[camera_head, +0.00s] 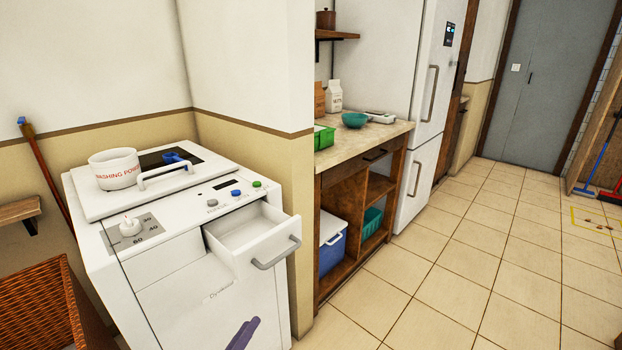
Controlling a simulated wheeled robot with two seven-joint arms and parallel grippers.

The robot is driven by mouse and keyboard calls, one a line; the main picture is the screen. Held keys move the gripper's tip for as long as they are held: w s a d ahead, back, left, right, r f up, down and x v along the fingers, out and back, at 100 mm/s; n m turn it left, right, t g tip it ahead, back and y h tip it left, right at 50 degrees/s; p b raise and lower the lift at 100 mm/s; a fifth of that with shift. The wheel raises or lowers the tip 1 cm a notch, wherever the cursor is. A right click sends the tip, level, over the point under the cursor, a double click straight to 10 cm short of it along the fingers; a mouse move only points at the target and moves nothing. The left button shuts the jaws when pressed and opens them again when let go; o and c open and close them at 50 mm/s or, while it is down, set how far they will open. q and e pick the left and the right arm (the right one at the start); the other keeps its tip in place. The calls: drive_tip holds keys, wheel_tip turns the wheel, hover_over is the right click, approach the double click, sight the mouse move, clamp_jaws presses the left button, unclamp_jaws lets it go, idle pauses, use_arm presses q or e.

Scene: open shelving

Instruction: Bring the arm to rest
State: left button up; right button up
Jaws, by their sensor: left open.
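The rest of my left arm is out of the picture. My right gripper is not in view. The machine's drawer (262,240) is pulled out and looks empty; its grey handle is above and to the right of my left gripper.
A white washing powder tub (114,169) stands on the machine's top. A wicker basket (40,308) is at lower left. A wooden counter (372,135) holds a teal bowl (355,120) and a green box. The tiled floor (460,255) at right is mostly clear.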

use_arm(q)
drive_tip(key=s+a+f+m+g+y, duration=0.1)
drive_tip(key=a+f+g, duration=0.1)
drive_tip(key=f, duration=0.6)
drive_tip(key=s+a+f+m+g+y, duration=0.1)
drive_tip(key=a+f+g, duration=0.1)
drive_tip(key=f, duration=0.6)
drive_tip(key=s+a+f+m+g+y, duration=0.2)
drive_tip(key=s+f+g, duration=0.2)
drive_tip(key=s+f, duration=0.5)
drive_tip(key=s+a+f+m+g+y, duration=0.1)
drive_tip(key=s+a+f+m+g, duration=0.25)
drive_tip(key=f, duration=1.05)
drive_tip(key=s+f+g+y, duration=0.1)
drive_tip(key=s+f+g, duration=0.5)
drive_tip(key=s, duration=0.8)
drive_tip(key=s+r+p, duration=0.2)
drive_tip(key=r+p, duration=0.5)
drive_tip(key=p, duration=0.1)
drive_tip(key=s+r+m+t+p, duration=0.1)
drive_tip(key=s+r+p, duration=0.1)
drive_tip(key=r+p, duration=0.5)
drive_tip(key=shift+s+a+p, duration=0.3)
drive_tip(key=shift+a+p, duration=0.15)
drive_tip(key=shift+p, duration=0.35)
